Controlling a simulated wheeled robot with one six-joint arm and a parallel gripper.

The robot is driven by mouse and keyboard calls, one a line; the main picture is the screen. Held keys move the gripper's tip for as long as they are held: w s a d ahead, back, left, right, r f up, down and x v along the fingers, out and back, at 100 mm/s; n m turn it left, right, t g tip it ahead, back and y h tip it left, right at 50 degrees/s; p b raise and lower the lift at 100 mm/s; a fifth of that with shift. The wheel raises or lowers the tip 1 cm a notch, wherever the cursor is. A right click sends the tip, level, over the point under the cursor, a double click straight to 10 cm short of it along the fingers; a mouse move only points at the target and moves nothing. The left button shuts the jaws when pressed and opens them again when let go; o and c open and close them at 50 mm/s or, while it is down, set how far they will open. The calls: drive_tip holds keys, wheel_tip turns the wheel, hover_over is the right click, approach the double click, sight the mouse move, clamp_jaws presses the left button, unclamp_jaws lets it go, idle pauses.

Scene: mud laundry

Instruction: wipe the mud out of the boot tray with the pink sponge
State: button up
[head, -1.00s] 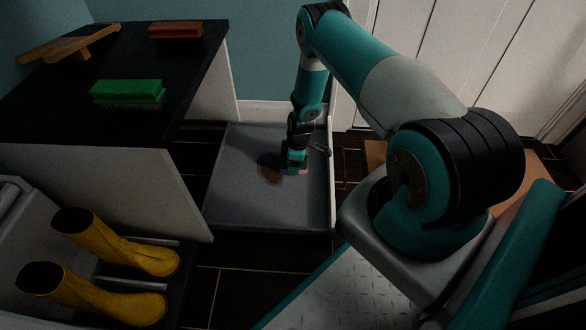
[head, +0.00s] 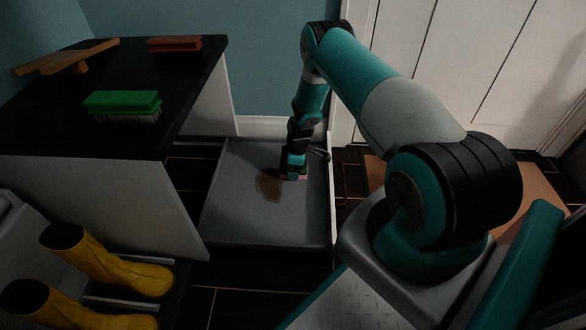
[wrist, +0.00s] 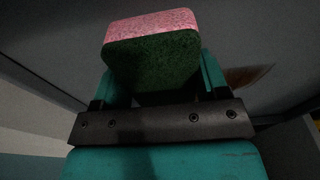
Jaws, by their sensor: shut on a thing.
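The boot tray (head: 240,222) is a grey, low-sided tray on the floor in the middle of the head view. A brown mud patch (head: 269,187) lies on its floor, and part of it shows at the right in the wrist view (wrist: 245,76). My gripper (head: 293,174) is inside the tray, just right of the mud. It is shut on the pink sponge (wrist: 152,26), which has a dark green scouring side and fills the space between the fingers in the wrist view. I cannot tell whether the sponge touches the tray floor.
A dark-topped bench (head: 60,120) stands left of the tray, with a green brush (head: 122,103), a reddish-brown block (head: 174,44) and a wooden piece (head: 68,57) on it. Yellow boots (head: 105,265) stand at lower left. A white door (head: 450,70) is behind at right.

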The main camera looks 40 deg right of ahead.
drive_tip(key=shift+r+p, duration=3.15)
drive_tip(key=shift+r, duration=0.85)
drive_tip(key=shift+a+f, duration=0.1)
drive_tip(key=b, duration=0.2)
hover_over(268, 172)
drive_tip(key=f+b, duration=0.2)
drive_tip(key=f, duration=0.1)
drive_tip(key=f+b, duration=0.2)
drive_tip(key=b, duration=0.1)
drive_tip(key=shift+s+d+f, duration=0.15)
drive_tip(key=shift+d+f, duration=0.05)
drive_tip(key=shift+f, duration=0.2)
drive_tip(key=shift+r, duration=0.15)
drive_tip(key=shift+r+p, duration=0.4)
drive_tip(key=shift+r, duration=0.1)
drive_tip(key=shift+f+b, duration=1.3)
drive_tip(key=shift+f, duration=0.45)
drive_tip(key=shift+s+a+r, duration=0.1)
